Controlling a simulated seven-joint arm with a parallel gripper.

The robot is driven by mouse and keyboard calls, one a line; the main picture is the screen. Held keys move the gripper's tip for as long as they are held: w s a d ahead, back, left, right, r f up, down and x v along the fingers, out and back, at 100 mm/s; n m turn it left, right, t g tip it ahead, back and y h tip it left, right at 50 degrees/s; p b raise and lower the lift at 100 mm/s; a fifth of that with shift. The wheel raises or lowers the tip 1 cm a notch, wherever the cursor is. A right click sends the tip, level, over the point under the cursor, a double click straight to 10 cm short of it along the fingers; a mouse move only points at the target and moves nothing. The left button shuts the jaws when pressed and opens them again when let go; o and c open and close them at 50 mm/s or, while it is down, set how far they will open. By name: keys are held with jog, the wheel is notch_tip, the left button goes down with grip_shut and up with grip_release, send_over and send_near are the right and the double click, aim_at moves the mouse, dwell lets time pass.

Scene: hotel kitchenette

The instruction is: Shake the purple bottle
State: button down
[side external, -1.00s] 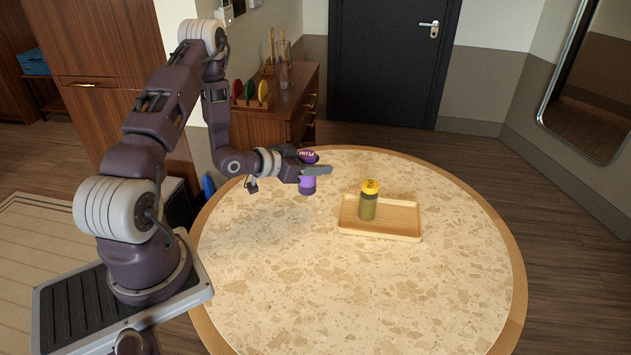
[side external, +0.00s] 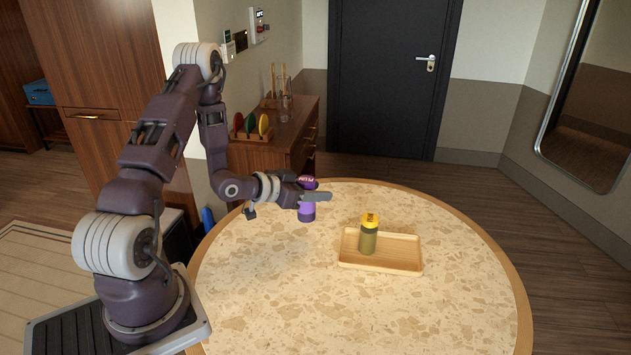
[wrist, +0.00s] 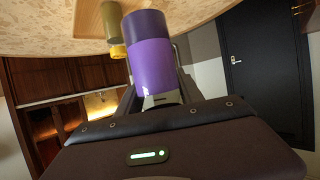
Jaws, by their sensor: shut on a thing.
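The purple bottle (side external: 307,212) is held in my gripper (side external: 316,197), which is shut around its middle. It looks about upright in the side view, with a darker labelled top above the fingers and a lighter purple part below. It hangs clear above the far left part of the table. In the wrist view the purple bottle (wrist: 152,60) fills the space between the fingers, which are partly hidden behind it.
An olive bottle with a yellow cap (side external: 369,235) stands on a wooden tray (side external: 405,262), right of my gripper. The rest of the round stone-topped table (side external: 300,305) is bare. A wooden cabinet (side external: 270,152) with utensils stands behind my arm.

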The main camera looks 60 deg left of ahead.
notch_tip(320, 180, up, 6)
jog(key=shift+f, duration=2.9)
jog(key=shift+a, duration=0.1)
